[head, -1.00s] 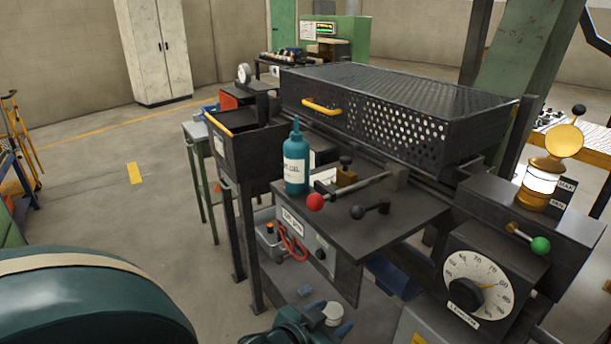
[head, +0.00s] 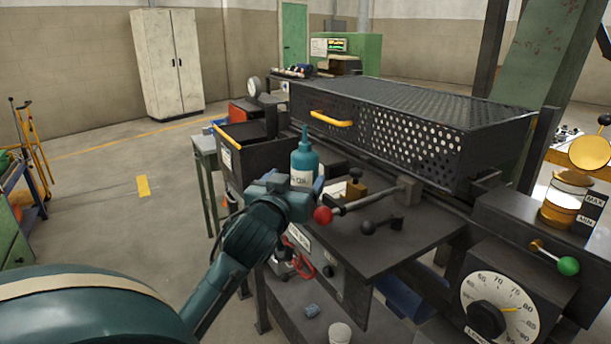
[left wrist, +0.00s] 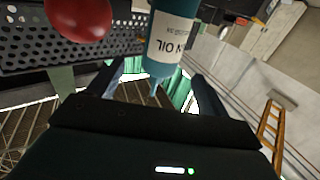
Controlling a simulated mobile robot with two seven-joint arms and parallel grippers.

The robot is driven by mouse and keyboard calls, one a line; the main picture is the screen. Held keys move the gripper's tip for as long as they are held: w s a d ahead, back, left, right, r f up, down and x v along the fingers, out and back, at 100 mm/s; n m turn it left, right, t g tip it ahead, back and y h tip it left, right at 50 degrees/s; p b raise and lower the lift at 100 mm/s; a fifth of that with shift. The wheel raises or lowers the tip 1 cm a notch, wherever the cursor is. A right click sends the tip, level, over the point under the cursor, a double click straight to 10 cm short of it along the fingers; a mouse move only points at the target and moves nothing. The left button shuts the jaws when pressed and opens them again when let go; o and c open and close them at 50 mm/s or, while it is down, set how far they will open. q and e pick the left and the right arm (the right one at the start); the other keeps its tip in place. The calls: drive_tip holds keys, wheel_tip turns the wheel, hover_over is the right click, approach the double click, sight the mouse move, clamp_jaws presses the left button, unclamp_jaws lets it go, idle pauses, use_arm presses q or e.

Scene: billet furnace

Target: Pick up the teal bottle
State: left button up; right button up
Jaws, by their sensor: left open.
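The teal bottle (head: 305,162) stands upright on the dark machine table, its narrow nozzle pointing up and a white label on its front. My left gripper (head: 295,184) is at the near side of the bottle, covering its lower part. It is open, with one finger toward each side of the bottle. In the left wrist view the bottle (left wrist: 168,42) appears upside down, just beyond and between the spread fingers (left wrist: 160,86). I cannot tell whether a finger touches it. My right gripper is not in view.
A red ball knob (head: 323,215) on a lever is close to the right of my left gripper; it looms large in the left wrist view (left wrist: 78,15). A black knob (head: 396,223), a brass block (head: 355,190) and a perforated guard (head: 420,140) are nearby.

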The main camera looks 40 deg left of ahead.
sight(301, 169)
use_arm(q)
drive_tip(key=shift+x, duration=1.25)
drive_tip(key=p+x, duration=0.1)
drive_tip(key=x, duration=0.3)
drive_tip(key=shift+w+a+r, duration=0.1)
drive_tip(key=shift+w+a, duration=0.15)
drive_tip(key=shift+a, duration=0.1)
drive_tip(key=shift+w+a, duration=0.15)
drive_tip(key=shift+w, duration=0.25)
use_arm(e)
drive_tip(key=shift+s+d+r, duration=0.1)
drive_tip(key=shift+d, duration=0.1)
use_arm(q)
drive_tip(key=c, duration=1.2)
drive_tip(key=shift+c, duration=0.2)
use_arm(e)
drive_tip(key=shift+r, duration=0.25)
